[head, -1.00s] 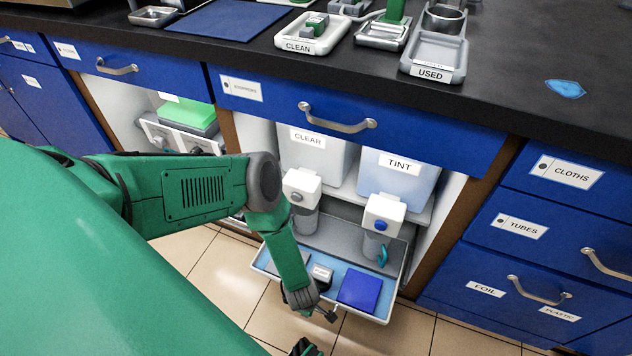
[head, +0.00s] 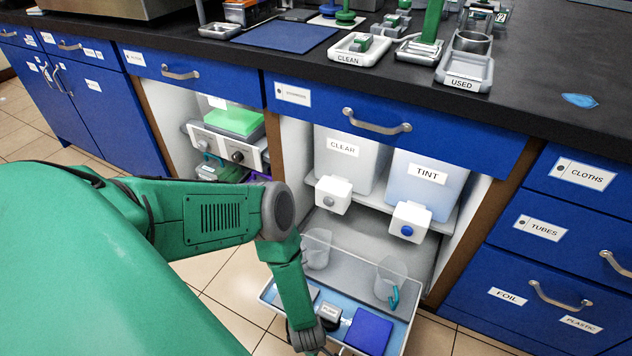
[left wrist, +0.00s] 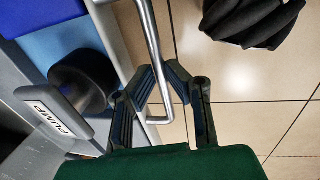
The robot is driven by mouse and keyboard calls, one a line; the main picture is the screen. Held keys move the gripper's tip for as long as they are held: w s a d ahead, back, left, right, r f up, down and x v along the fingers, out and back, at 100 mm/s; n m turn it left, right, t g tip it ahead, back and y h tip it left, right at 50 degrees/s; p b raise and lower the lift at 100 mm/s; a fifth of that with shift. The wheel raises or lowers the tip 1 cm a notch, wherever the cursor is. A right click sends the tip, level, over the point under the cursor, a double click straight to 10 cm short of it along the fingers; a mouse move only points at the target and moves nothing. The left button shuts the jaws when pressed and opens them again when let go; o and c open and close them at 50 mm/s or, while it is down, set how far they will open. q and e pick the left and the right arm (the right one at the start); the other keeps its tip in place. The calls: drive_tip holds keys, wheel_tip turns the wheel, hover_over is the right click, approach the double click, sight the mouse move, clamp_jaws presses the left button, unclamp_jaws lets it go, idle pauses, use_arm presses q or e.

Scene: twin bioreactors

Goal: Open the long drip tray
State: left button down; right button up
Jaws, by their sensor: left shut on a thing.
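The long drip tray (head: 345,262) is out from the open cabinet bay, below the CLEAR tank (head: 345,165) and the TINT tank (head: 425,190). Two clear beakers (head: 317,248) (head: 390,280) stand in it, forward of the taps. My left gripper (head: 318,349) is at the tray's front, its fingertips partly cut off by the picture's bottom edge. In the left wrist view the gripper (left wrist: 160,78) is shut on the tray's metal bar handle (left wrist: 152,40). My right gripper is not identifiable in either view.
The tray also carries a dark blue pad (head: 368,331) and a small PUMP block (head: 329,314). A drawer with a handle (head: 377,122) is above the bay. Drawers (head: 540,235) stand to the right. Tiled floor is open in front.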

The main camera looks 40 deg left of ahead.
use_arm(q)
drive_tip(key=shift+a, duration=0.1)
drive_tip(key=c, duration=1.6)
unclamp_jaws()
drive_tip(key=shift+r, duration=0.1)
wheel_tip(320, 180, up, 12)
drive_tip(key=s, duration=0.2)
drive_tip(key=shift+d+f, duration=0.25)
drive_tip(key=shift+d, duration=0.05)
drive_tip(key=shift+s, duration=0.1)
